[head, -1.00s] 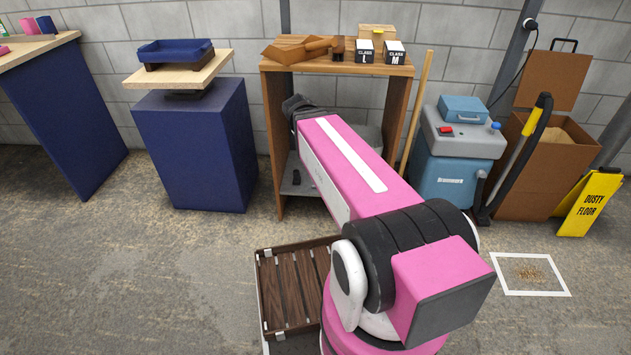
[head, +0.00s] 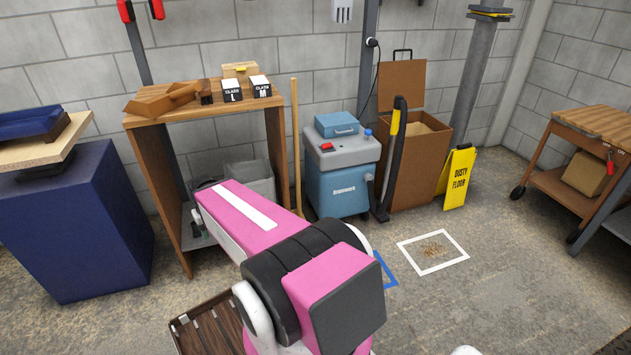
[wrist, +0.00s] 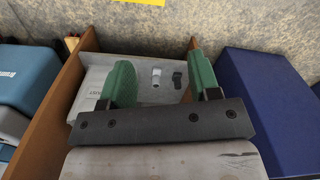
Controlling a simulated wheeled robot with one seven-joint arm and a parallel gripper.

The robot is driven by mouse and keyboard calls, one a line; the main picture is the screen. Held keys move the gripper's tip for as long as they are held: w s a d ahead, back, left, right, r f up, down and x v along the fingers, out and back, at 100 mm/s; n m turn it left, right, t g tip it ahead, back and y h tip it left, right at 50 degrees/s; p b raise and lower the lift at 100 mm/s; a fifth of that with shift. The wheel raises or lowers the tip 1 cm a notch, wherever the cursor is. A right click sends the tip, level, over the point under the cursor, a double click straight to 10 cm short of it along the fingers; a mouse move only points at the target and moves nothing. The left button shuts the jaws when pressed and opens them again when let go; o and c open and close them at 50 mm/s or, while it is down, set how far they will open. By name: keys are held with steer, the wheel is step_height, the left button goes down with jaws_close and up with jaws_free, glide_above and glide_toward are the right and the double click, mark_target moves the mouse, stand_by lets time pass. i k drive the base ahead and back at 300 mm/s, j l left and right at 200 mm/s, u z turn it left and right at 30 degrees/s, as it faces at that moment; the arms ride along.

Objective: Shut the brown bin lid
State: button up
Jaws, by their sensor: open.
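The brown bin (head: 412,170) stands against the back wall, right of the blue vacuum. Its brown lid (head: 401,86) is open and stands upright at the back, with a dark handle on its top edge. My gripper (wrist: 160,84) shows in the wrist view with two green fingers spread apart and nothing between them. It is over the wooden shelf unit (wrist: 62,90), well left of the bin in the head view. In the head view my pink arm hides most of the gripper. The bin does not clearly show in the wrist view.
A blue vacuum (head: 338,185) and its black and yellow wand (head: 395,150) stand close left of the bin. A yellow floor sign (head: 457,178) stands at its right front. A white floor frame (head: 433,252) holds brown debris. A wooden cart (head: 590,122) is far right. Open floor lies between.

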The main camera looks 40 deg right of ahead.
mark_target(406, 78)
steer(key=z, duration=2.15)
